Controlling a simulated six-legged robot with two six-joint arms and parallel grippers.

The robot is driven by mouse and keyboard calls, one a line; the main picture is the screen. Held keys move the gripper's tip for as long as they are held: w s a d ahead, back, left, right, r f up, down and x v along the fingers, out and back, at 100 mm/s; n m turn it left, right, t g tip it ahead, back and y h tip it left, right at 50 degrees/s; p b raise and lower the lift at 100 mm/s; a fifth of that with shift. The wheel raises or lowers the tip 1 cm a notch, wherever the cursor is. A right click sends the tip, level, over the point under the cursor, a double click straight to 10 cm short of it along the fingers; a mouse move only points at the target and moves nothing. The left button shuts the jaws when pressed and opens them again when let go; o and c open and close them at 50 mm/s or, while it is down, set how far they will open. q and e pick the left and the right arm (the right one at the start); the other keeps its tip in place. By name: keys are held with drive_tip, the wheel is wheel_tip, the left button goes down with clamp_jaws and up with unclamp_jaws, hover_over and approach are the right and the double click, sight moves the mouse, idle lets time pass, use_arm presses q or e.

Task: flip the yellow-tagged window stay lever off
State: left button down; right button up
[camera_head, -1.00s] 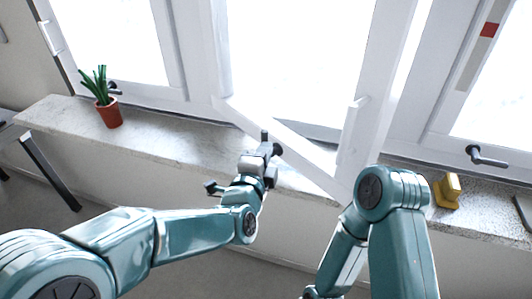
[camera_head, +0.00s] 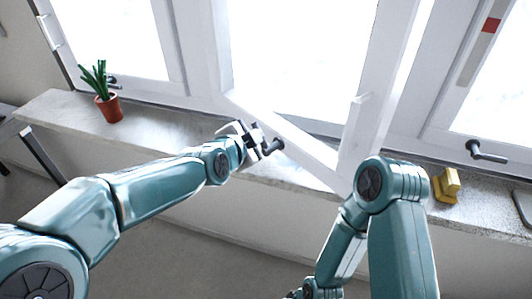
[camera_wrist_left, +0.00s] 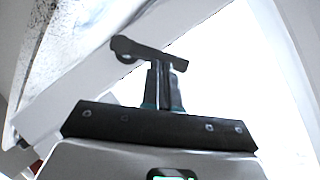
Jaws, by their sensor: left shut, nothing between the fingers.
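A dark lever handle (camera_head: 275,146) with a round pivot sits at the lower part of the open white window sash. The wrist view shows the lever (camera_wrist_left: 152,53) lying across the picture, pivot at its left end. My left gripper (camera_head: 258,137) is at the lever, its fingers closed together and empty. In the wrist view the closed fingers (camera_wrist_left: 164,88) reach the lever's underside; whether they touch it I cannot tell. I make out no yellow tag on this lever.
A yellow block-like object (camera_head: 447,186) stands on the sill at the right, below another dark window handle (camera_head: 486,152). A potted plant (camera_head: 107,105) stands on the stone sill (camera_head: 165,128) at the left. The white sash frame (camera_head: 310,146) slants past my left gripper.

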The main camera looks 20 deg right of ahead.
use_arm(q)
drive_tip(key=shift+w+a+f+n+g+h+b, duration=0.25)
drive_tip(key=shift+w+n+g+b, duration=0.5)
drive_tip(key=shift+b, duration=0.75)
drive_tip(key=shift+w+a+f+n+g+h+b, duration=0.15)
drive_tip(key=shift+w+a+f+n+g+b, duration=0.25)
drive_tip(key=shift+n+g+b, duration=0.8)
use_arm(e)
wheel_tip(320, 180, down, 8)
drive_tip(key=shift+r+b, duration=0.15)
drive_tip(key=shift+b, duration=0.15)
use_arm(q)
drive_tip(key=shift+d+m+t, duration=0.1)
drive_tip(key=shift+m+t, duration=0.15)
drive_tip(key=shift+m, duration=0.1)
use_arm(e)
drive_tip(key=shift+w, duration=0.1)
use_arm(q)
drive_tip(key=s+a+r, duration=0.6)
drive_tip(key=s+r, duration=0.2)
drive_tip(key=shift+b, duration=0.35)
use_arm(e)
drive_tip(key=shift+s+d+f, duration=0.1)
drive_tip(key=shift+s+f, duration=0.25)
drive_tip(key=shift+s, duration=0.1)
use_arm(q)
drive_tip(key=shift+s+a, duration=0.1)
drive_tip(key=shift+s, duration=0.1)
